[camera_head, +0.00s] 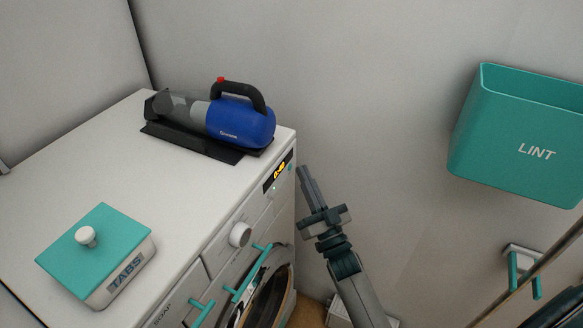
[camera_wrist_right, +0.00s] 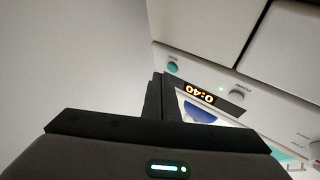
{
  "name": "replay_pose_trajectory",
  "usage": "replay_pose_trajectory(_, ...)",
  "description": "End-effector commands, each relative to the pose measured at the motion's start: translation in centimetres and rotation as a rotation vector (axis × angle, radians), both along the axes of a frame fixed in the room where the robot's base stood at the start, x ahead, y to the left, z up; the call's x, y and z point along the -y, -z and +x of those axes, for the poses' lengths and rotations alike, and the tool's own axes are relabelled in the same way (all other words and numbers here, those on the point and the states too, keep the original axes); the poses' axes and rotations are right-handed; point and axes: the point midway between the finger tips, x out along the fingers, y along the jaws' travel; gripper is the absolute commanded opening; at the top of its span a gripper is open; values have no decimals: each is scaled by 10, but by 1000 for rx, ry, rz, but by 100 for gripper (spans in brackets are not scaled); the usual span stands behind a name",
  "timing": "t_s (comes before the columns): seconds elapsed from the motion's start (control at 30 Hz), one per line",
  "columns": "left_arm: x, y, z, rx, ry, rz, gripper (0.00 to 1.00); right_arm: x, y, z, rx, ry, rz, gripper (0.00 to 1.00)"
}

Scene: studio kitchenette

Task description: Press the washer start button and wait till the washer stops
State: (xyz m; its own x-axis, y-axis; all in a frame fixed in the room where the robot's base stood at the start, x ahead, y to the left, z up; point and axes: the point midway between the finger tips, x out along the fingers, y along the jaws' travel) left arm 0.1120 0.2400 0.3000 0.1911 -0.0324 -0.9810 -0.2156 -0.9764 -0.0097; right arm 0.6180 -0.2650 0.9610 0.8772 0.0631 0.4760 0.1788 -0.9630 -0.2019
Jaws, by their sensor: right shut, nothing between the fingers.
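The white washer (camera_head: 190,190) stands at the left in the head view, its front panel facing right. Its lit display (camera_head: 279,171) also shows in the wrist view (camera_wrist_right: 200,92), upside down, and appears to read 0:40. A small teal button (camera_head: 290,168) sits beside the display's right end; in the wrist view it is the round teal button (camera_wrist_right: 173,67). A green light glows near the display. The button labels are too small to read surely. My right gripper (camera_head: 303,172) is shut and empty, its tips just right of the button, seemingly apart from it. My left gripper is out of view.
On the washer top are a blue handheld vacuum (camera_head: 240,122) in a black dock and a teal-lidded TABS box (camera_head: 118,290). A white knob (camera_head: 240,235) and teal handles (camera_head: 202,312) stick out in front. A teal LINT bin (camera_head: 515,140) hangs on the right wall.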

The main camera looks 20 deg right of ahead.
Motion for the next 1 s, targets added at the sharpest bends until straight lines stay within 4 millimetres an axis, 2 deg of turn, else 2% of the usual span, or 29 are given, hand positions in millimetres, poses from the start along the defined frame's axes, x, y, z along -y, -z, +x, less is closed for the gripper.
replay_pose_trajectory(1.0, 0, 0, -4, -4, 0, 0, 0, -6, 0, 7, 0, 0, 0, 0)
